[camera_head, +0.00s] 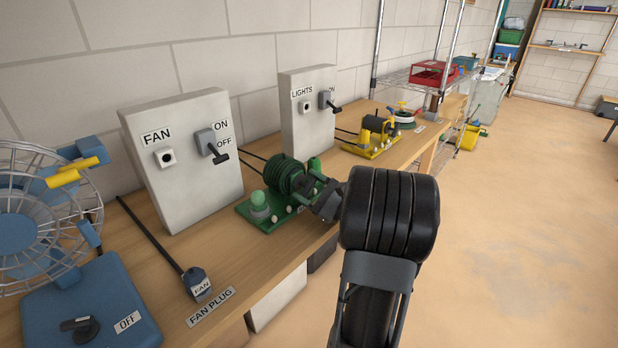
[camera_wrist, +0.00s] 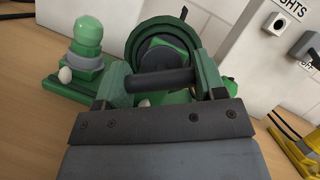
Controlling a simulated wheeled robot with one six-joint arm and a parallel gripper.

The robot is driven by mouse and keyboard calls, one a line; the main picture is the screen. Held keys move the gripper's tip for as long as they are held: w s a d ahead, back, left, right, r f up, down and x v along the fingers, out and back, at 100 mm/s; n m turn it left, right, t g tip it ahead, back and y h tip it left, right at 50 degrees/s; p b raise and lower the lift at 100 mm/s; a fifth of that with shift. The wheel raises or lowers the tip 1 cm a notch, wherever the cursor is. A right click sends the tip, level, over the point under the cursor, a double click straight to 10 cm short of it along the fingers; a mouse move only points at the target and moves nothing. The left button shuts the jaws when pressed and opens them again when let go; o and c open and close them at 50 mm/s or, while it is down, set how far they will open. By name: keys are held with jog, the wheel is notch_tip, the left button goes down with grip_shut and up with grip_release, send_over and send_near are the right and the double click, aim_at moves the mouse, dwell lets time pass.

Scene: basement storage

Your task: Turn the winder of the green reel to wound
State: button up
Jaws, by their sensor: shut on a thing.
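The green reel (camera_head: 286,178) stands on its green base on the wooden bench, with dark cable wound on its drum. In the wrist view the reel (camera_wrist: 140,42) fills the upper middle, and its dark winder handle (camera_wrist: 158,82) lies across between my jaws. My gripper (camera_wrist: 160,88) is shut on the winder handle. In the head view my gripper (camera_head: 326,200) is at the right front side of the reel, and my arm partly hides the handle. A green lamp-like dome (camera_head: 259,200) stands on the base at left; it also shows in the wrist view (camera_wrist: 87,38).
A FAN switch box (camera_head: 180,155) stands behind left, and a LIGHTS box (camera_head: 306,120) behind right. A yellow reel (camera_head: 378,135) sits farther right. A blue fan (camera_head: 80,300) and a FAN plug (camera_head: 197,283) are at left. Open floor lies right of the bench.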

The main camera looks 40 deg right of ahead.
jog(key=m+h+p, duration=0.1)
jog(key=m+p, duration=0.1)
jog(key=m, duration=0.1)
jog(key=m+t+h+p, duration=0.1)
jog(key=m+p, duration=0.1)
jog(key=m, duration=0.1)
jog(key=shift+r+t+h, duration=0.15)
jog(key=shift+t+h, duration=0.15)
jog(key=shift+h, duration=0.1)
jog(key=shift+m+h+p, duration=0.8)
jog(key=shift+m+p, duration=0.35)
jog(key=shift+m, duration=0.55)
jog(key=shift+f+m, duration=0.2)
jog(key=shift+m, duration=0.1)
jog(key=o, duration=0.9)
jog(key=shift+t, duration=0.3)
jog(key=shift+s+f, duration=0.1)
jog(key=shift+s, duration=0.2)
jog(key=s, duration=0.4)
jog(key=s+d, duration=0.1)
jog(key=s, duration=0.3)
jog(key=s+d, duration=0.1)
jog(key=s, duration=0.3)
jog(key=shift+s+d+f, duration=0.1)
jog(key=shift+s, duration=0.1)
